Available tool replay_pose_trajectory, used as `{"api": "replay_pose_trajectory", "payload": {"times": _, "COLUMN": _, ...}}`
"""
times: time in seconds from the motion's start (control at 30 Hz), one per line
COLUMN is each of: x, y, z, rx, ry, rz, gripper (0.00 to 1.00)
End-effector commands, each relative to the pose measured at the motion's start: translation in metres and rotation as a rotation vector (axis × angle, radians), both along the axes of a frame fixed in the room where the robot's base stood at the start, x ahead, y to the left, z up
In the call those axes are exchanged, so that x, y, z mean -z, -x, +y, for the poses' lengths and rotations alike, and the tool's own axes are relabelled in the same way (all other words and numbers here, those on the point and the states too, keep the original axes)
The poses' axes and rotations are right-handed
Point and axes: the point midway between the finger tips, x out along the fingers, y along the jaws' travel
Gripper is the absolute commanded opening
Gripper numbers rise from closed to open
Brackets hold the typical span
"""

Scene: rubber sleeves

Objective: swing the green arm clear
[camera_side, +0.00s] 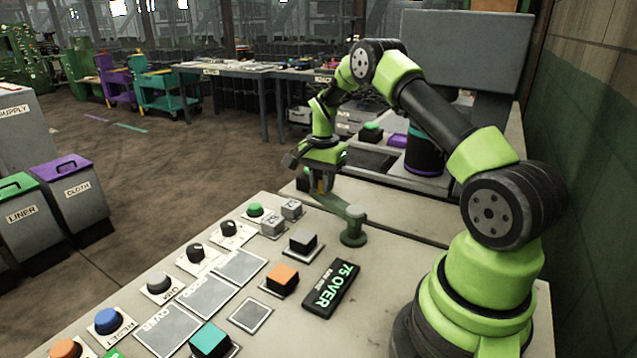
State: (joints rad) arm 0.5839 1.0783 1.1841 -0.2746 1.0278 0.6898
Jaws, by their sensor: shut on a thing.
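The green arm (338,203) is a dull green bar on a short round post (354,238) near the far edge of the work table. It points from the post toward the back left. My gripper (321,186) points down at the bar's far end and is shut on it there. The jaws partly hide that end, and the exact grip is hard to make out. A small orange-brown patch shows between the jaws.
The table (385,285) carries a black "75 OVER" display (331,289), an orange block (282,279), a black block (302,242), a teal block (210,340), small grey weights (291,209) and several knobs and buttons. Bare table lies right of the post.

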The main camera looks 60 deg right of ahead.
Motion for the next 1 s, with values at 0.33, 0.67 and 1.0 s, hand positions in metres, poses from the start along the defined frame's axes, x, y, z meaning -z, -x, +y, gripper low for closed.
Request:
{"api": "replay_pose_trajectory", "payload": {"times": 0.33, "x": -0.0009, "y": 0.0008, "z": -0.0034, "rx": 0.022, "ry": 0.003, "rz": -0.002, "gripper": 0.0}}
{"api": "replay_pose_trajectory", "payload": {"times": 0.67, "x": -0.0006, "y": 0.0011, "z": -0.0036, "rx": 0.021, "ry": 0.003, "rz": -0.001, "gripper": 0.47}}
{"api": "replay_pose_trajectory", "payload": {"times": 1.0, "x": -0.0083, "y": 0.0005, "z": -0.0026, "rx": 0.019, "ry": 0.002, "rz": -0.001, "gripper": 0.47}}
